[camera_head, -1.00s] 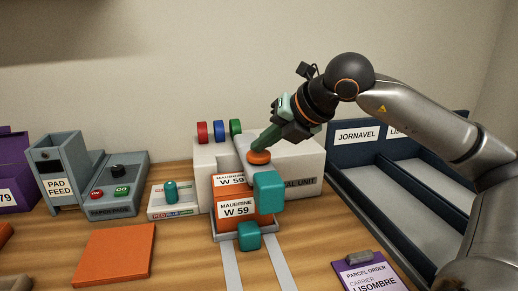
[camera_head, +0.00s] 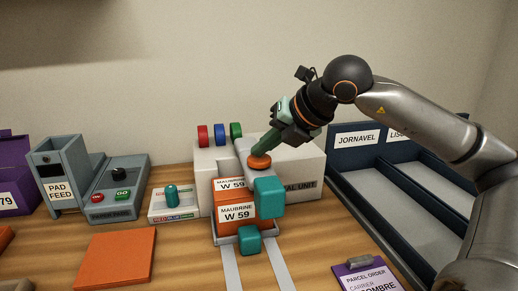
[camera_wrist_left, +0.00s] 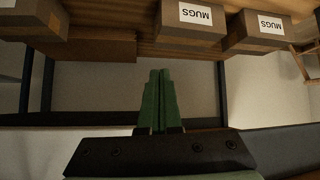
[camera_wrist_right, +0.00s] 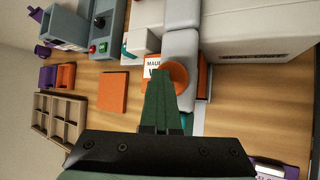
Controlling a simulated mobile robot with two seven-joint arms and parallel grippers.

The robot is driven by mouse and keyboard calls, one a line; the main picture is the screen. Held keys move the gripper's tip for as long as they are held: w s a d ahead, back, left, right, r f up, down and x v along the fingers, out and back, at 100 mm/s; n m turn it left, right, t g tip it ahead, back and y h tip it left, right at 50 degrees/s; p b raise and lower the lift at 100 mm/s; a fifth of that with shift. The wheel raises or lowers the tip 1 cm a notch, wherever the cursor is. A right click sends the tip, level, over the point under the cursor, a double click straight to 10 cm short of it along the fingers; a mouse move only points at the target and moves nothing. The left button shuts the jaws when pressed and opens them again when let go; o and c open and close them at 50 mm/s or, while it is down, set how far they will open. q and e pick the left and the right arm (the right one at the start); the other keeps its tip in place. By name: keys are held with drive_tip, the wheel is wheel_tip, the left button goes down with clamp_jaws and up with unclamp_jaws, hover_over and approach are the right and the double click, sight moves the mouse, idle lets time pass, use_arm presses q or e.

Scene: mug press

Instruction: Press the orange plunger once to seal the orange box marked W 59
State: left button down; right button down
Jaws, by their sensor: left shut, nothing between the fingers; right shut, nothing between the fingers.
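The orange box marked W 59 (camera_head: 229,229) sits in the press of the white unit, its label reading MAUBRINE. The orange plunger (camera_head: 261,163) is a round knob above and behind it; it also shows in the right wrist view (camera_wrist_right: 176,76). My right gripper (camera_head: 257,153) is shut and empty, its green fingers pointing down at the plunger's top. The tips meet the plunger in the picture; I cannot tell whether they press on it. In the left wrist view, my left gripper (camera_wrist_left: 159,74) is shut and empty, away from the press.
A teal block (camera_head: 270,197) partly covers the box, and another (camera_head: 249,240) is at the tray front. A teal-knobbed selector (camera_head: 171,195) and a control panel (camera_head: 118,190) stand left. An orange pad (camera_head: 115,257) lies in front. Dark bins (camera_head: 360,165) stand right.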

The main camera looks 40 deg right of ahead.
sight(264, 160)
drive_tip(key=shift+r+p, duration=0.3)
drive_tip(key=shift+r, duration=0.5)
wheel_tip(264, 160, up, 5)
drive_tip(key=p, duration=0.4)
drive_tip(key=shift+r, duration=0.1)
idle(0.5)
